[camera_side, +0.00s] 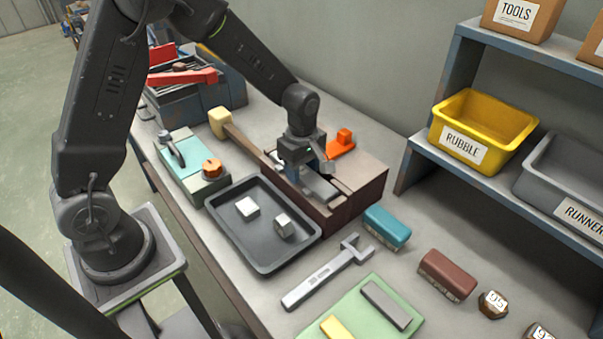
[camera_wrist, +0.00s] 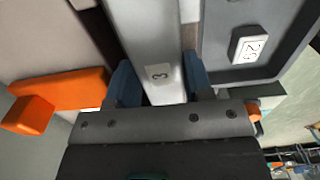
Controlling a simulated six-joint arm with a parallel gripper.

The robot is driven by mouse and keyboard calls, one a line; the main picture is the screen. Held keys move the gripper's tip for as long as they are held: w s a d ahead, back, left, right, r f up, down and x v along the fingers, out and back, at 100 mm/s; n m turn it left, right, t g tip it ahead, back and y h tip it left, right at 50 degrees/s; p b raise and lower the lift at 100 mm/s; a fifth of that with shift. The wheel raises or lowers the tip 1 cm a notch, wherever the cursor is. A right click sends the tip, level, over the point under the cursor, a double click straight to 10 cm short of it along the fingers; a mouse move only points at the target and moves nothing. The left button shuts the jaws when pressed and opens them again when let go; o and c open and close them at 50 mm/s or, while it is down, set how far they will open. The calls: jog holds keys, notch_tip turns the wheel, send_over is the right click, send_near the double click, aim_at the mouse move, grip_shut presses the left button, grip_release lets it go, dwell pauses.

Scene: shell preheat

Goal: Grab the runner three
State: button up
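Runner three is a light grey bar (camera_wrist: 155,35) with a small "3" label, running up the middle of the wrist view. In the side view the grey bar (camera_side: 321,190) lies along the top of a dark brown block (camera_side: 352,200), partly hidden by my gripper. My gripper (camera_wrist: 157,80) points down over the block, with one blue finger on each side of the bar near the label. The fingers look very close to the bar's sides; I cannot tell whether they press on it. It also shows in the side view (camera_side: 318,170).
A dark tray (camera_side: 262,262) with two small pale blocks stands beside the brown block. An orange piece (camera_side: 342,145) lies behind it, a mallet (camera_side: 240,132) to its left. A wrench (camera_side: 325,275), teal brush (camera_side: 387,227) and brown brush (camera_side: 447,275) lie in front. Shelf bins (camera_side: 485,130) stand right.

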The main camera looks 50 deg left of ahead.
jog(key=c, duration=0.5)
jog(key=shift+r, duration=0.2)
